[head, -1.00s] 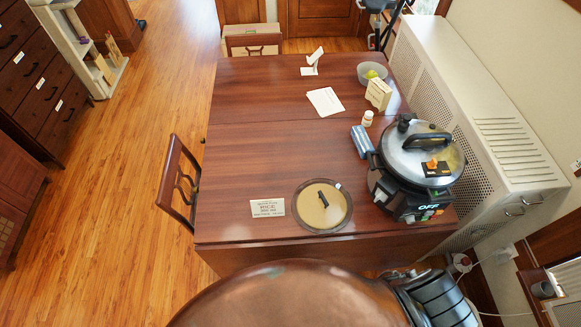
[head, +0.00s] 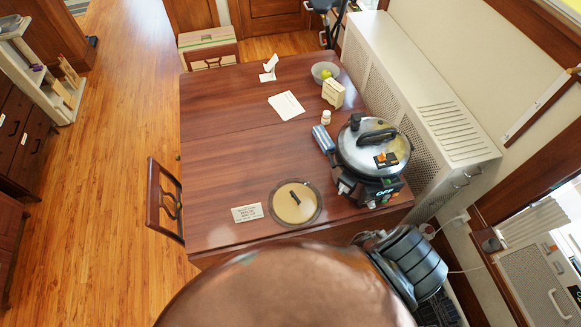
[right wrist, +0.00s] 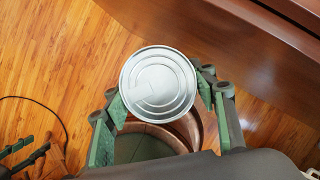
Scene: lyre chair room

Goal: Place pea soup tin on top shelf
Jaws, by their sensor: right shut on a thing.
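The tin (right wrist: 158,85) shows its bare silver end in the right wrist view, so its label is hidden. My right gripper (right wrist: 165,95) is shut on it, with a green-padded finger on each side. The head view shows dark links of my right arm at the bottom, but neither the gripper nor the tin. A dark, green-edged part (right wrist: 22,150) at the left edge of the right wrist view looks like my left gripper; its jaws cannot be made out. A pale shelf unit (head: 42,85) stands at the far left in the head view; whether it is the task's shelf is unclear.
A wooden table (head: 225,155) ahead bears a pressure cooker (head: 372,150), a round lid (head: 296,203), a small sign (head: 247,212), a box (head: 333,93) and a bowl (head: 325,72). A chair (head: 165,200) stands at its left. Open floor (head: 110,140) lies left.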

